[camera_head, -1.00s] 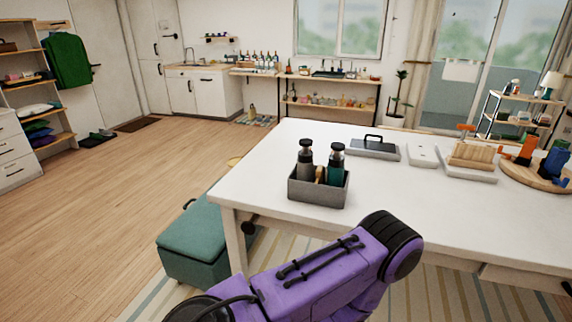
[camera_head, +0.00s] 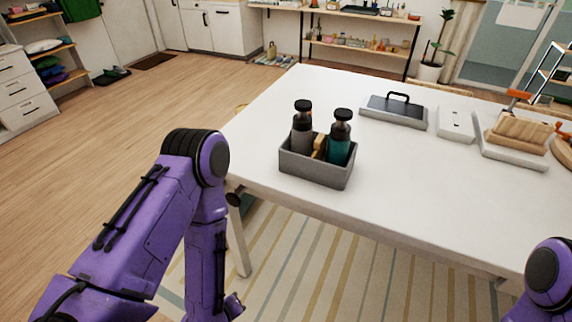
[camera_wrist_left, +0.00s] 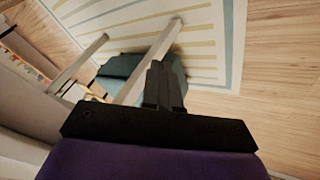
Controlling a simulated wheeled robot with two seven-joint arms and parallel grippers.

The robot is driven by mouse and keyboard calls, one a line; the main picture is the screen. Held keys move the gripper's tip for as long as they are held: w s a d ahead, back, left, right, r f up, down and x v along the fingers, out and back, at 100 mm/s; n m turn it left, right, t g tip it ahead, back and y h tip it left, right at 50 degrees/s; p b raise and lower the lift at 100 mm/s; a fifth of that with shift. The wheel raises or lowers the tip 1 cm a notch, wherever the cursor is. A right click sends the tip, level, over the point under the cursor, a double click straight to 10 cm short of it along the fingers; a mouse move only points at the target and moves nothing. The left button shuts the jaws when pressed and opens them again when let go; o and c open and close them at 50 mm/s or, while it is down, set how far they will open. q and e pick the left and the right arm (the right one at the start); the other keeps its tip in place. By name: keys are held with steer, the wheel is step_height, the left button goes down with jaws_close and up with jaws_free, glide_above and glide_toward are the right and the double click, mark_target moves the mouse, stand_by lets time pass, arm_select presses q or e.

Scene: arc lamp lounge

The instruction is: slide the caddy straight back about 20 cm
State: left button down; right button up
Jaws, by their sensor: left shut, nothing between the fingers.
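The grey caddy (camera_head: 312,170) stands upright on the white table (camera_head: 400,195), close to its front edge and left part. It holds a grey bottle (camera_head: 301,132) and a teal bottle (camera_head: 340,143), both with black tops, and a tan wooden item (camera_head: 319,147) between them. My left arm bends down in front of the table, left of the caddy. My left gripper (camera_wrist_left: 158,68) is shut and empty in the left wrist view, below table height and apart from the caddy. Only part of my right arm shows at the right edge; its gripper is out of view.
Behind the caddy the tabletop is clear up to a grey case with a black handle (camera_head: 393,112). A white block (camera_head: 455,124) and a tray with a wooden rack (camera_head: 516,138) stand farther right. A teal ottoman (camera_wrist_left: 122,66) sits below the table.

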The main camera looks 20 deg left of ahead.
arm_select(q)
steer(key=w+d+r+n+t+h, duration=0.1)
steer(key=w+d+r+n+t, duration=0.3)
steer(key=w+r+n+t, duration=0.55)
steer(key=w+d+r+n+t+h, duration=0.15)
steer(key=w+d+r+n, duration=0.35)
steer(key=r+n, duration=0.95)
steer(key=t+b, duration=0.1)
steer(key=b, duration=1)
glide_toward(311, 166)
steer(key=s+f, duration=0.1)
steer(key=s, duration=0.1)
steer(key=shift+y, duration=0.25)
steer(key=w, duration=0.2)
steer(key=w+p, duration=0.1)
steer(key=w, duration=0.2)
steer(key=w+r+p, duration=0.1)
steer(key=w, duration=0.2)
steer(key=shift+w+d, duration=0.15)
steer(key=shift+d, duration=0.1)
steer(key=shift+w, duration=0.3)
arm_select(e)
step_height(311, 166, down, 8)
steer(key=shift+s+f, duration=0.2)
steer(key=shift+s, duration=0.1)
steer(key=shift+d, duration=0.1)
